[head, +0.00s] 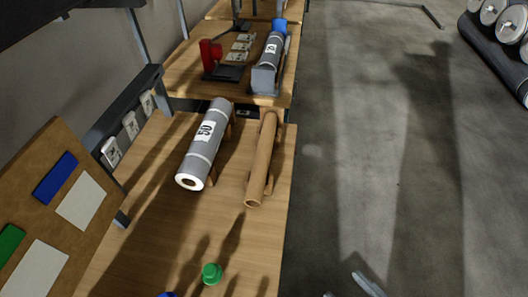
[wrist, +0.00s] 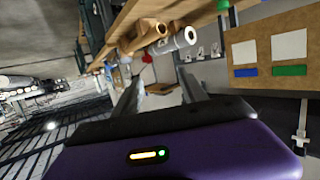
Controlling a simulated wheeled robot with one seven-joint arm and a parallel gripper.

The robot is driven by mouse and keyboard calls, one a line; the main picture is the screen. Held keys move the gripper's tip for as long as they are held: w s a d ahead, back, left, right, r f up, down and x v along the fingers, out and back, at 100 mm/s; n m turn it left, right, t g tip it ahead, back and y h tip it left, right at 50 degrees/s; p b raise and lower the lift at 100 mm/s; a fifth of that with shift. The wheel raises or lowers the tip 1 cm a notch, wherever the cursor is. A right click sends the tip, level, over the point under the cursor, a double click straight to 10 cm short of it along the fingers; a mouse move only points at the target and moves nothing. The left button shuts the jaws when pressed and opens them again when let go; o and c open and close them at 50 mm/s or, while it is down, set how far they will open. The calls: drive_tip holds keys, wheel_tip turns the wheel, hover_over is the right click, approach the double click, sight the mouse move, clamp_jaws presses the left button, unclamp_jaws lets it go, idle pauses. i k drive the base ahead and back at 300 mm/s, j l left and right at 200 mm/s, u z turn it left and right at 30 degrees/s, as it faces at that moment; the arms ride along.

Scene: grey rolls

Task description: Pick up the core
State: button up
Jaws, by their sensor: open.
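The core (head: 262,160), a brown cardboard tube, lies lengthwise near the right edge of the wooden bench, on a wooden support. Its open end faces the near side. It also shows in the wrist view (wrist: 143,37), above the fingers. My gripper (head: 348,291) is at the bottom edge of the head view, over the floor to the right of the bench and well apart from the core. Only its finger ends show there. In the wrist view its two fingers (wrist: 158,76) stand apart with nothing between them.
A grey roll marked 50 (head: 206,142) lies just left of the core. A green cap (head: 212,273) stands on the near bench. A notice board (head: 60,215) leans at left. Another grey roll (head: 271,55) lies farther back beside a red device (head: 210,54).

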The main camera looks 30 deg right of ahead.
sight(254, 196)
drive_tip(key=k, duration=0.45)
drive_tip(key=u, duration=0.35)
drive_tip(key=k+u, duration=0.15)
drive_tip(key=u, duration=0.55)
drive_tip(key=k+l, duration=0.1)
drive_tip(key=l, duration=0.35)
drive_tip(key=k+l, duration=0.1)
drive_tip(key=l, duration=0.35)
drive_tip(key=k+l, duration=0.1)
drive_tip(key=l, duration=0.35)
drive_tip(key=l+u, duration=0.1)
drive_tip(key=l, duration=0.35)
drive_tip(key=k+l, duration=0.15)
drive_tip(key=l, duration=0.3)
